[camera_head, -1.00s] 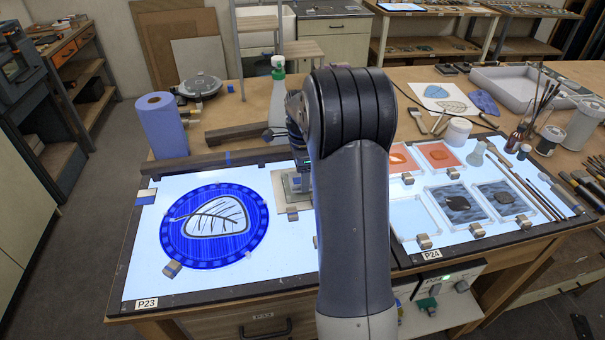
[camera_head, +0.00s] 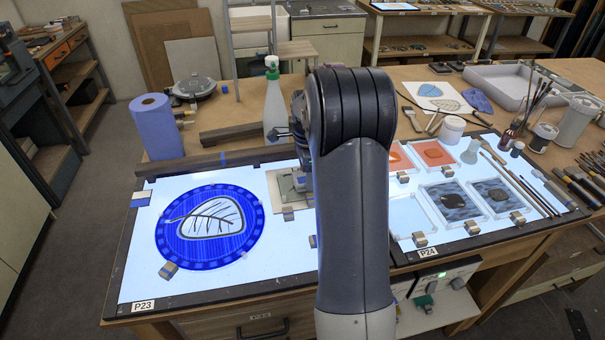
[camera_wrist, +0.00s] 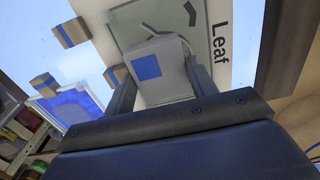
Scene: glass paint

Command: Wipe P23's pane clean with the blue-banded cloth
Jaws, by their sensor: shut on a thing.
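P23's round blue pane (camera_head: 178,238) lies on the lit table at the left, painted blue around a clear leaf shape with dark veins. My gripper (camera_wrist: 158,88) is shut on a pale, folded-looking piece with a blue square, which appears to be the blue-banded cloth (camera_wrist: 163,88). It is over a card marked "Leaf" (camera_wrist: 221,65). In the head view that card (camera_head: 286,178) lies right of the pane, and my arm hides most of the gripper. The gripper is apart from the pane.
A white-and-blue piece (camera_head: 141,199) lies at the light table's left edge. A spray bottle (camera_head: 274,105), blue roll (camera_head: 157,128) and dark bar (camera_head: 233,157) are behind. P24's panes (camera_head: 408,215) lie to the right.

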